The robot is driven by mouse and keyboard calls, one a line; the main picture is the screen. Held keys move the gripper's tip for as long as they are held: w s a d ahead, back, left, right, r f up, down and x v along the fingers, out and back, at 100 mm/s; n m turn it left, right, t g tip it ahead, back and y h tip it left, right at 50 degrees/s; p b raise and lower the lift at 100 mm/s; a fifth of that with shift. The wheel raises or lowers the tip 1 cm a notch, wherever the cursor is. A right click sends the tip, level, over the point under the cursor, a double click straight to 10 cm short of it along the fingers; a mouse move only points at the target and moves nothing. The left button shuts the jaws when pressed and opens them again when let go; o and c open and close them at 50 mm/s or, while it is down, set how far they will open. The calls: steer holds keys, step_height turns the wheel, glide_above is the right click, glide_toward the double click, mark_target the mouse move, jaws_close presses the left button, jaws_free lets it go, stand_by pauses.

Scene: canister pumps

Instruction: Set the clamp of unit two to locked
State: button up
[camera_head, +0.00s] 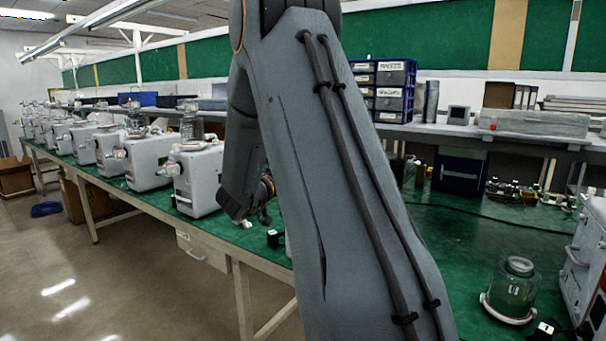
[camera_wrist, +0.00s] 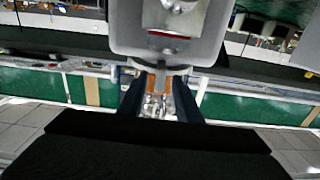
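White pump units stand in a row on the green bench. The nearest unit (camera_head: 198,178) and the one behind it (camera_head: 150,160) are left of my arm in the head view; I cannot read which is unit two. In the wrist view, which is upside down, a pale unit (camera_wrist: 170,42) with a red mark fills the top middle. My gripper (camera_wrist: 160,105) has two dark fingers apart, with shiny metal parts and an orange-brown strip showing between them; contact is unclear. No clamp can be made out for certain. In the head view my arm hides much of the middle.
A glass jar (camera_head: 514,282) in a pale ring holder stands at the right of the bench. Small black-and-white blocks lie near the bench's front edge. Blue drawers (camera_head: 391,90) stand on the back shelf.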

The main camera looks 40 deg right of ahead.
steer(key=shift+b+v, duration=0.55)
steer(key=shift+v, duration=2.55)
